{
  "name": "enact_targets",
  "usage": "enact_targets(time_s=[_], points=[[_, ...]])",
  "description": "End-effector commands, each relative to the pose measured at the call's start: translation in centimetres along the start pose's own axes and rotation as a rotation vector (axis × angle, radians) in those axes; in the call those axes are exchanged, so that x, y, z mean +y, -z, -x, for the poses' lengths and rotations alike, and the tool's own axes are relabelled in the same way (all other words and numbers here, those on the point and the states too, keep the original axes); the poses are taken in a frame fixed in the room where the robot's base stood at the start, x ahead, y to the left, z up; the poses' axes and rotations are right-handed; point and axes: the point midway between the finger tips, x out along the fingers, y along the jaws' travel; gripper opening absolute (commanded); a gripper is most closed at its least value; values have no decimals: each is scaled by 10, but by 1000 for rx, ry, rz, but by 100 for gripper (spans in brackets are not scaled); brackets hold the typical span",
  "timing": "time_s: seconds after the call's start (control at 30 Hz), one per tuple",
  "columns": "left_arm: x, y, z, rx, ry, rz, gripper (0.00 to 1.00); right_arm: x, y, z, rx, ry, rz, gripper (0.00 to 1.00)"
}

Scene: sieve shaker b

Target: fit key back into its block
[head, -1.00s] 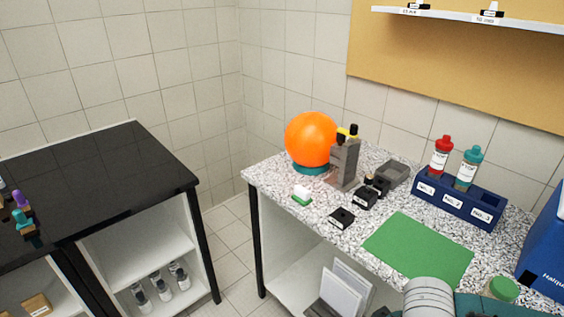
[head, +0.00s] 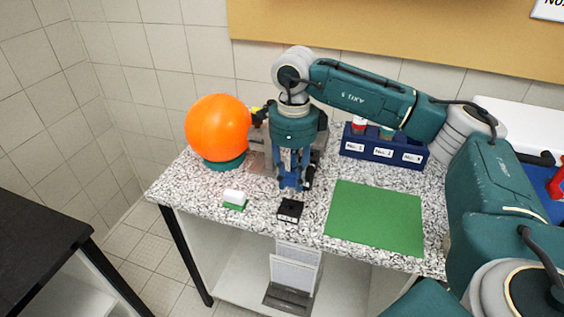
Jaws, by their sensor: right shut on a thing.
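My right gripper (head: 292,184) points straight down over the speckled worktop, just behind a small black block (head: 290,208). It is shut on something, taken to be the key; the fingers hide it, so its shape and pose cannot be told. The black block lies near the front edge with a small pale label on its front. The gripper covers the spot where a second black block stood, so I cannot tell whether what it holds touches a block. My left gripper is not in view.
An orange ball (head: 217,127) on a teal base stands left of the gripper. A white-and-green eraser-like piece (head: 235,198) lies at the front. A blue bottle rack (head: 384,149) is behind a clear green mat (head: 375,219). My right arm spans the right side.

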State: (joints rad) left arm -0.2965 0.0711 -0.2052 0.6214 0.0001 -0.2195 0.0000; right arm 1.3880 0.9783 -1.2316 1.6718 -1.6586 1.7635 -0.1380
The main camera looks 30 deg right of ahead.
Motion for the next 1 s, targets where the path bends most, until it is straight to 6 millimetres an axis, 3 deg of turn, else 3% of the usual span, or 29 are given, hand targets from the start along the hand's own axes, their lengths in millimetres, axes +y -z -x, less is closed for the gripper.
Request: enact_targets(time_s=[0.17, 0.57, 1.0], points=[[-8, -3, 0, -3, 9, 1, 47, -6, 0, 10, 2, -1, -101, 6], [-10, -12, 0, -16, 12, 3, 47, -5, -1, 10, 1, 0, -101, 6], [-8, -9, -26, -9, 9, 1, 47, -5, 0, -24, 3, 1, -100, 6]])
